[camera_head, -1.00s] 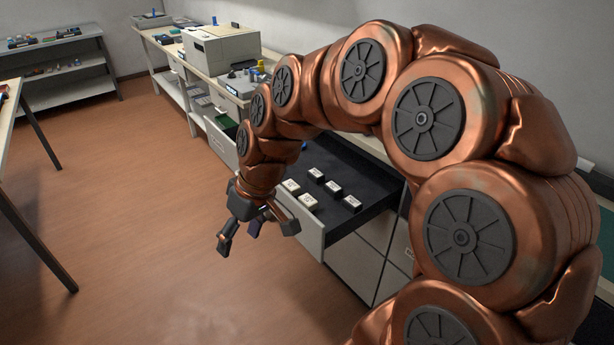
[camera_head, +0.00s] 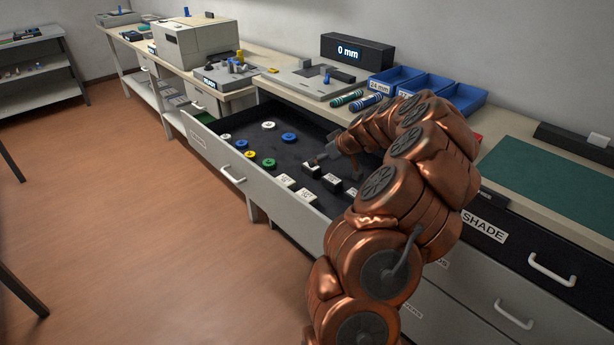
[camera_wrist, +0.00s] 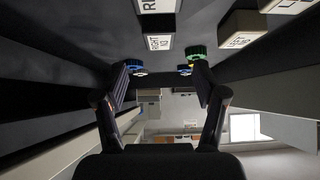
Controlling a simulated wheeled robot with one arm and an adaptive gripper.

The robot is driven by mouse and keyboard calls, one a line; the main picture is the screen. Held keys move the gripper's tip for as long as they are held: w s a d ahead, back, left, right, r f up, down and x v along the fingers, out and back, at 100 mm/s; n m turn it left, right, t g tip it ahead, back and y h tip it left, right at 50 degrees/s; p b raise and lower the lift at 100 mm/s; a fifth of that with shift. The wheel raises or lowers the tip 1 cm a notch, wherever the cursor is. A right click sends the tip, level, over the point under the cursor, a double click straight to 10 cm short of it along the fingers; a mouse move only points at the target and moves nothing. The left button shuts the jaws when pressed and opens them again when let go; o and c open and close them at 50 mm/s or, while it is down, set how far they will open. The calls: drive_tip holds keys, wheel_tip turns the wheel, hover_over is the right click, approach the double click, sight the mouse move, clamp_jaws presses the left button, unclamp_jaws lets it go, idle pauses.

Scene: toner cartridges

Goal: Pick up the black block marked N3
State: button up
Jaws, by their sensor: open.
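My gripper (camera_head: 336,164) is open over the drawer, just above and behind a row of black blocks with white labels. One black block (camera_head: 311,169) is left of it, and another black block (camera_head: 332,183) is below it in the picture. In the wrist view my gripper (camera_wrist: 163,76) has its fingers apart with nothing between them. Two black blocks show beyond the fingers there, a nearer-centre one (camera_wrist: 158,42) and one cut off by the top edge (camera_wrist: 158,10). Their labels are upside down or cut off, so I cannot tell which is N3.
Two white blocks (camera_head: 285,180) (camera_head: 307,196) lie near the front wall of the open drawer (camera_head: 262,205). Several coloured discs (camera_head: 268,163) lie in its left part. A worktop with a grey device (camera_head: 313,85) and blue bins (camera_head: 425,84) stands behind.

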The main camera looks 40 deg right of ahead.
drive_tip(key=shift+d+f, duration=0.3)
drive_tip(key=shift+f, duration=0.1)
drive_tip(key=shift+x, duration=0.9)
drive_tip(key=shift+a+p+x, duration=0.15)
drive_tip(key=shift+p+x, duration=0.2)
drive_tip(key=shift+x, duration=1)
drive_tip(key=shift+a+p+x, duration=0.15)
drive_tip(key=shift+p+x, duration=0.15)
drive_tip(key=shift+x, duration=1.1)
drive_tip(key=c, duration=1.1)
